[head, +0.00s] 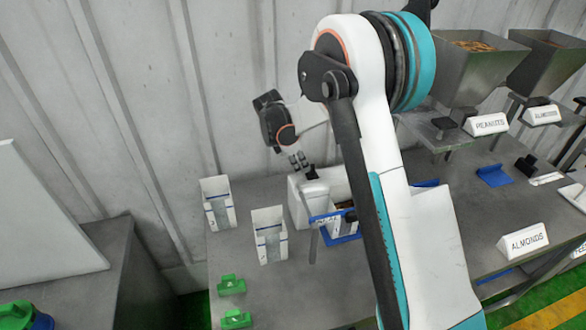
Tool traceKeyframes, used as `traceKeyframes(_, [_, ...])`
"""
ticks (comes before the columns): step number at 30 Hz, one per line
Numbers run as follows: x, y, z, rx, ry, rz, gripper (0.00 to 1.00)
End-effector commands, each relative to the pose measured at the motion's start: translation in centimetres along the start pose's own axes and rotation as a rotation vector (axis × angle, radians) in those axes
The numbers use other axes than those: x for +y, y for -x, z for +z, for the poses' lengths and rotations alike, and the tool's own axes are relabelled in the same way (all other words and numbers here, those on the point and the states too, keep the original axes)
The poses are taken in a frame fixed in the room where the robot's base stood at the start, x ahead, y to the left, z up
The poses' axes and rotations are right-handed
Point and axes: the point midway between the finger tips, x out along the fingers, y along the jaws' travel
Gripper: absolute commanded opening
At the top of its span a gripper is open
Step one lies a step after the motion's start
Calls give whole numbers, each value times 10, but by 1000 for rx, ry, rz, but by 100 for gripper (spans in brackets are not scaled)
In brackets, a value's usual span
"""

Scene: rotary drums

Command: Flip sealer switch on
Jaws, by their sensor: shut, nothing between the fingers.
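A white box-shaped machine (298,207), which looks like the sealer, stands on the grey table near the wall, partly hidden behind my arm. A small black piece (312,172) sits on its top; it may be the switch, but its on or off position is too small to tell. My gripper (302,162) is shut and empty, pointing down just above the top of the machine, close to the black piece. I cannot tell whether they touch.
Two open white bags (217,204) (269,236) stand left of the machine. A blue holder (342,238) is in front of it. Green clips (232,286) lie at the front left. Hoppers (468,63) and label blocks (524,240) are on the right. The wall is close behind.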

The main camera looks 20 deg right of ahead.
Motion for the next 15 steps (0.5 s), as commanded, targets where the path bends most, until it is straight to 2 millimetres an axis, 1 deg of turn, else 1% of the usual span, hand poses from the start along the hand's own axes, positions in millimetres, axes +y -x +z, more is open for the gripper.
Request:
traceKeyframes(1, [0,-4,8,0,-3,-1,0])
traceKeyframes(3, [0,-6,12,0,-2,0,0])
traceKeyframes(12, [0,-5,11,-1,-1,0,0])
traceKeyframes(15, [0,-4,8,-1,0,0,0])
